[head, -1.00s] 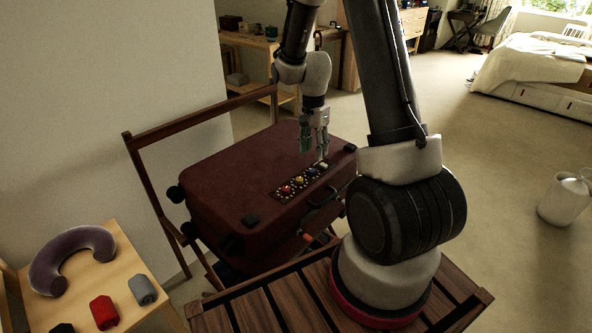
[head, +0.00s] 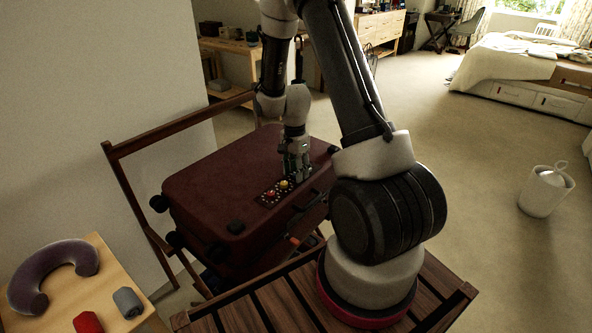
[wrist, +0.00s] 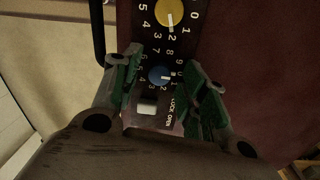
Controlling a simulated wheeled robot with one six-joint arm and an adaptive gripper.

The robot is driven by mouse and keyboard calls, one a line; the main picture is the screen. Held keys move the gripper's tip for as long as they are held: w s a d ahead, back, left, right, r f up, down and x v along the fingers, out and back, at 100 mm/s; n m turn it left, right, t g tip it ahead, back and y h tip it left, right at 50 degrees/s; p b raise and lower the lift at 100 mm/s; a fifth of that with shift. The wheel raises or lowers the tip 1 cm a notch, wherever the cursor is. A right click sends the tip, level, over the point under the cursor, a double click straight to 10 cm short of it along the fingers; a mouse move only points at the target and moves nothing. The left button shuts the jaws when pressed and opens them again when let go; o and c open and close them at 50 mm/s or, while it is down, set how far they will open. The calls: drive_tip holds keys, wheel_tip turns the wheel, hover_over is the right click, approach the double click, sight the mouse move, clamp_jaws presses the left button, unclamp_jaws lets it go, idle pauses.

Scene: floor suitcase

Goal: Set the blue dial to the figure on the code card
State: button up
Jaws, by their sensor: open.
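The blue dial (wrist: 159,75) sits on the dark lock panel of the maroon suitcase (head: 225,165), with white figures around it. A pale mark shows on its right side in the wrist view; I cannot tell surely which figure it meets. My gripper (wrist: 163,74) is open, its green-padded fingers on either side of the blue dial, apart from it as far as I can see. In the head view my gripper (head: 297,177) is down at the panel and hides the blue dial. I cannot make out a code card in either view.
The yellow dial (wrist: 171,12) lies just beyond the blue one, and a white lock slider (wrist: 148,107) just nearer. A red dial (head: 269,195) is farther along. A side table holds a neck pillow (head: 52,272) and small rolled items.

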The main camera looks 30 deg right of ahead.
drive_tip(key=shift+c, duration=0.3)
clamp_jaws()
drive_tip(key=shift+n, duration=0.4)
drive_tip(key=n, duration=0.4)
drive_tip(key=shift+n, duration=0.3)
drive_tip(key=n, duration=0.5)
drive_tip(key=shift+n, duration=0.3)
drive_tip(key=n, duration=1)
drive_tip(key=shift+t, duration=0.3)
drive_tip(key=shift+n, duration=0.3)
